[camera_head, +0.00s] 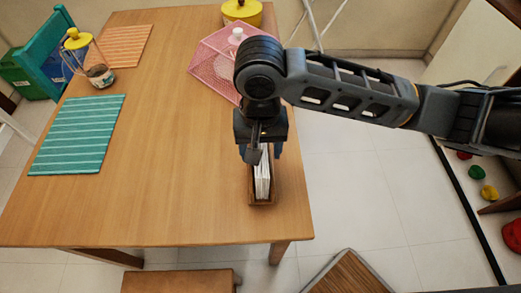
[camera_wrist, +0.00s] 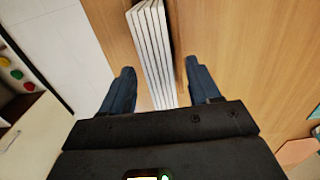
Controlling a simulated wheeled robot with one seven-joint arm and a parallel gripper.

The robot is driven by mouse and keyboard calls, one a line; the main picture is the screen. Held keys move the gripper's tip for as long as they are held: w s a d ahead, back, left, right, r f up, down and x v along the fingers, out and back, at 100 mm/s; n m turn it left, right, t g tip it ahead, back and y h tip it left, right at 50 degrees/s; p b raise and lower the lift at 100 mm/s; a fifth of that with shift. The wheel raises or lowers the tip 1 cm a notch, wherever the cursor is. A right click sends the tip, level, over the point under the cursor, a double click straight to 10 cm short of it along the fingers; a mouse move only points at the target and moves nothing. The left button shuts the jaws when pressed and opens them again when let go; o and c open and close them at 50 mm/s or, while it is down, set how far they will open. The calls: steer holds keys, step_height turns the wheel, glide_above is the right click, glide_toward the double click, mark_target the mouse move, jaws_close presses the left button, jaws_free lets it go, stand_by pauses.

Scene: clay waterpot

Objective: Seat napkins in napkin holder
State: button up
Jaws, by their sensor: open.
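The white napkins (camera_head: 263,178) stand upright as a thin stack inside the brown wooden napkin holder (camera_head: 262,203), near the table's right front corner. In the wrist view the napkins (camera_wrist: 151,48) run between the holder's wooden sides (camera_wrist: 184,40). My gripper (camera_head: 262,155) is directly above the far end of the holder, pointing down. In the wrist view my gripper (camera_wrist: 160,90) is open, with one finger on each side of the stack. I cannot tell whether the fingers touch the napkins. The arm's end hides the far part of the holder.
The wooden table (camera_head: 170,180) has clear room left of the holder. The table's right edge is close to the holder.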

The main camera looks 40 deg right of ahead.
step_height(320, 180, up, 10)
steer(key=p, duration=0.1)
steer(key=shift+r, duration=0.2)
